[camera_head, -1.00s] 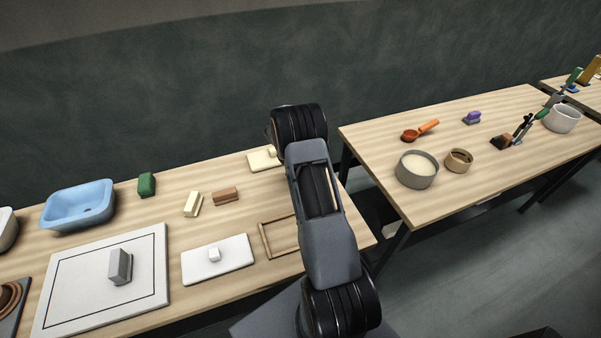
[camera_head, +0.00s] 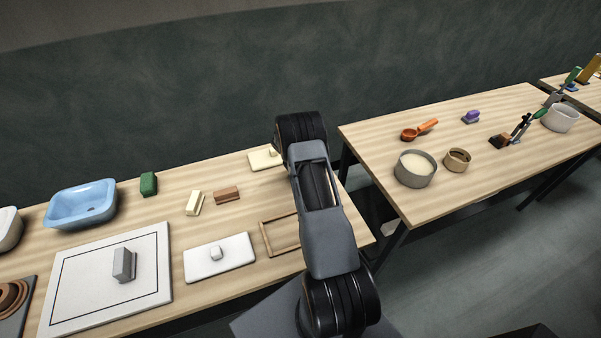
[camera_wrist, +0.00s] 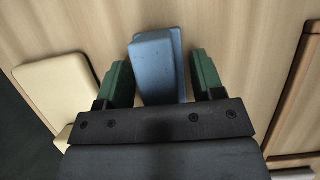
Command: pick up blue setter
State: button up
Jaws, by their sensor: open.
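The blue setter (camera_wrist: 158,68) is a blue block on the wooden table, seen in the wrist view. It lies between the two green fingers of my gripper (camera_wrist: 162,80). The lower end of the setter is hidden behind the dark gripper body. In the head view my own arm hides the setter and the gripper.
A cream slab (camera_wrist: 55,85) lies left of my gripper in the wrist view, and a wooden frame (camera_wrist: 298,90) lies right. In the head view, a white board (camera_head: 219,268), a brown block (camera_head: 227,195) and a cream block (camera_head: 194,203) share the table.

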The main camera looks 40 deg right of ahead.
jog(key=shift+f+b, duration=0.25)
jog(key=shift+b, duration=0.05)
jog(key=shift+c, duration=0.3)
jog(key=c, duration=0.7)
jog(key=shift+r, duration=0.1)
